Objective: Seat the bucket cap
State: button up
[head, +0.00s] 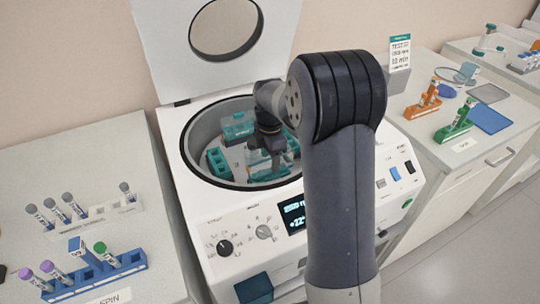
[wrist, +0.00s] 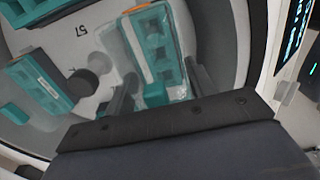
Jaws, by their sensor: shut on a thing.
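The centrifuge (head: 240,215) stands with its lid (head: 222,28) up. Teal buckets sit in its round bowl, one at the back (head: 238,122) and one at the left (head: 215,160). My gripper (head: 268,160) reaches down into the bowl at the front right. In the wrist view my gripper (wrist: 163,90) is shut on a clear bucket cap (wrist: 118,48). The cap shows at a teal bucket (wrist: 170,45) with an orange edge at its top. I cannot tell whether the cap touches the bucket's rim. My arm hides part of the bowl in the head view.
A blue tube rack (head: 100,278) and a white rack (head: 95,222) stand on the left counter.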

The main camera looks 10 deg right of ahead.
jog(key=shift+f+b, duration=0.5)
jog(key=shift+f, duration=0.5)
jog(key=shift+f, duration=0.1)
jog(key=shift+f+b, duration=0.6)
jog(key=shift+f, duration=0.3)
jog(key=shift+f, duration=0.15)
jog(key=shift+f, duration=0.3)
jog(key=o, duration=1)
jog(key=shift+o, duration=0.2)
jog(key=shift+r, duration=0.15)
